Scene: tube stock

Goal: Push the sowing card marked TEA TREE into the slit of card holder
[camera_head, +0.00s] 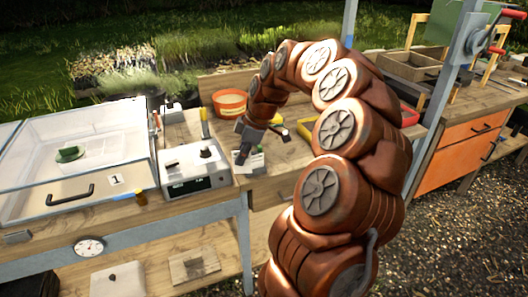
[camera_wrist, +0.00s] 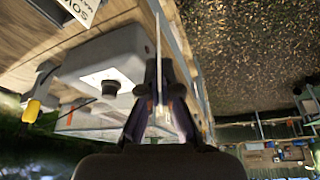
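My gripper (camera_wrist: 158,98) is shut on a thin upright card (camera_wrist: 158,45), seen edge-on in the wrist view, so its wording cannot be read. In the head view my gripper (camera_head: 243,153) points down at the front of the bench, just right of the grey device. A small pale card-like thing (camera_head: 253,163) shows right beside the fingers; whether it is the held card or another is unclear. A white sign with large dark letters beginning "SOW" (camera_wrist: 78,8) is cut off at the top left of the wrist view. I cannot make out the card holder or its slit.
The grey device (camera_head: 193,168) with a dark knob stands close left of my gripper, and it also shows in the wrist view (camera_wrist: 105,62). A clear-lidded box (camera_head: 85,160) stands farther left. An orange tub (camera_head: 230,102) is behind. The bench's front edge is near.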

